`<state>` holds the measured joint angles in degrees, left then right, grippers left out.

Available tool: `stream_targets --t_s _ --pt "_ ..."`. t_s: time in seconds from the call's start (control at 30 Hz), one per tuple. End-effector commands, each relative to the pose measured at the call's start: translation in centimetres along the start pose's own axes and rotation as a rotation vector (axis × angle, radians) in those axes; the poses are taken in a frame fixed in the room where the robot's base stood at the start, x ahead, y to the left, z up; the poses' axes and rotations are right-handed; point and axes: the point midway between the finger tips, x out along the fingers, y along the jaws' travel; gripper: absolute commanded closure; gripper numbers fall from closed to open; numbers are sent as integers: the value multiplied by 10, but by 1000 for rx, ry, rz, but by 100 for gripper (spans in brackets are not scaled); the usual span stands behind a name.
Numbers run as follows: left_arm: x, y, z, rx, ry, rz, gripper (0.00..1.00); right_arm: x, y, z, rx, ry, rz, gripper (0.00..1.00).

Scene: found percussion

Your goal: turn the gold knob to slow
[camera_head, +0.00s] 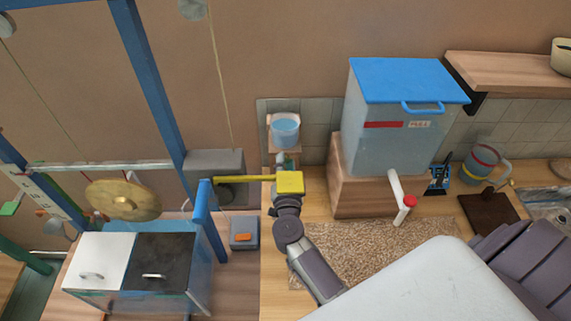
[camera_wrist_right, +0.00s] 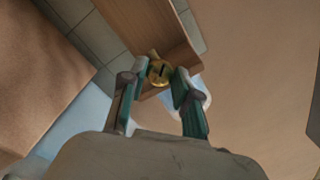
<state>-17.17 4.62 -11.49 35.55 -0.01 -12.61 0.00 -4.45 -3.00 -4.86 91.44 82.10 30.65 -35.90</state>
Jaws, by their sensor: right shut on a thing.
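The gold knob (camera_wrist_right: 160,73) shows in the right wrist view as a round brass disc with a dark slot-like mark. It sits between the two teal fingers of my right gripper (camera_wrist_right: 160,76), which is shut on it. In the head view the fingertips of my right gripper (camera_head: 286,160) show just below a small wooden stand (camera_head: 270,145) that holds a jar of blue liquid (camera_head: 285,128). There a yellow block hides part of the gripper, and I cannot make out the knob. No slow marking is readable. My left gripper is not in view.
The yellow block (camera_head: 290,182) ends a yellow bar just in front of my right gripper. A blue-lidded tank (camera_head: 390,130) stands to the right on a wooden box. A gong (camera_head: 122,201) and a white and black box (camera_head: 140,262) are at the left.

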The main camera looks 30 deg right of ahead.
Motion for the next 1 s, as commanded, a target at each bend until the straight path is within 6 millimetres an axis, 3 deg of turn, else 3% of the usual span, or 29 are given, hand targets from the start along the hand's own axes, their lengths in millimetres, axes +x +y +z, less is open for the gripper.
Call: stream_targets --t_s 0.5,1.0 --pt "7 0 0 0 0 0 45 0 1 0 470 2 0 100" --pt "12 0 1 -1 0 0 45 0 0 -1 701 2 -1 100"
